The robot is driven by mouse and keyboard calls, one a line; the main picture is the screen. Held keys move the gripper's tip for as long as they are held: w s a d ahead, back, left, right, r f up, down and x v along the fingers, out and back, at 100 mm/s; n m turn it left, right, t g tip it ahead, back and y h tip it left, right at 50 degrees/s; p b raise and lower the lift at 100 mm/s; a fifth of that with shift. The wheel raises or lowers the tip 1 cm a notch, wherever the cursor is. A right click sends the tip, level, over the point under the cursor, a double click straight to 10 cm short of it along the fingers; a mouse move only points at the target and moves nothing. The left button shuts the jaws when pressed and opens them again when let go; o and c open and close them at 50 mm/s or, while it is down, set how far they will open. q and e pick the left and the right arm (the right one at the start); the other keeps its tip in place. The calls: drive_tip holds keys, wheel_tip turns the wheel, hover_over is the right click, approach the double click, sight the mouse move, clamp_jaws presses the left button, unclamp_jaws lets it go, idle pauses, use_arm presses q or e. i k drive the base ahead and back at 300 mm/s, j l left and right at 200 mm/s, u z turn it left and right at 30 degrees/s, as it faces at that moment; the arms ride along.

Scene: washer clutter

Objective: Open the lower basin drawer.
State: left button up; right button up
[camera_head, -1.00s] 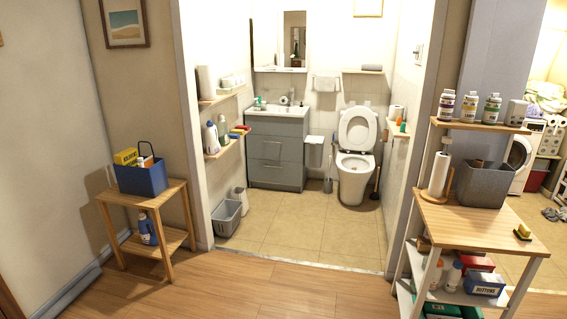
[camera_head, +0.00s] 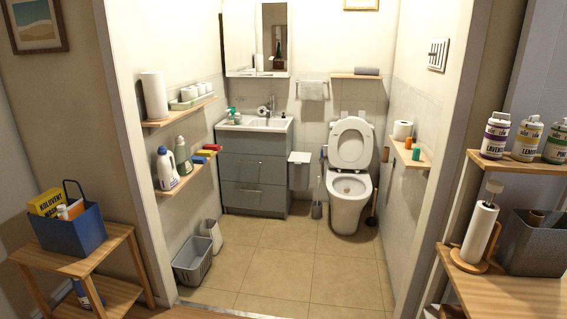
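The grey basin cabinet (camera_head: 254,172) stands against the back wall of the bathroom, left of the toilet, with a white basin (camera_head: 256,123) on top. The lower basin drawer (camera_head: 254,197) looks shut, flush with the cabinet front. Neither of my grippers is in view.
The doorway frames a clear tiled floor (camera_head: 290,265). A grey basket (camera_head: 193,262) and a small bin (camera_head: 212,235) stand at the left wall. The toilet (camera_head: 349,190) is right of the cabinet. Wooden stands (camera_head: 115,238) and (camera_head: 500,290) flank the doorway.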

sight(260, 196)
drive_tip(key=i, duration=1.7)
drive_tip(key=i+j, duration=0.1)
drive_tip(key=i, duration=1.6)
drive_tip(key=i+z, duration=0.1)
drive_tip(key=i, duration=1.6)
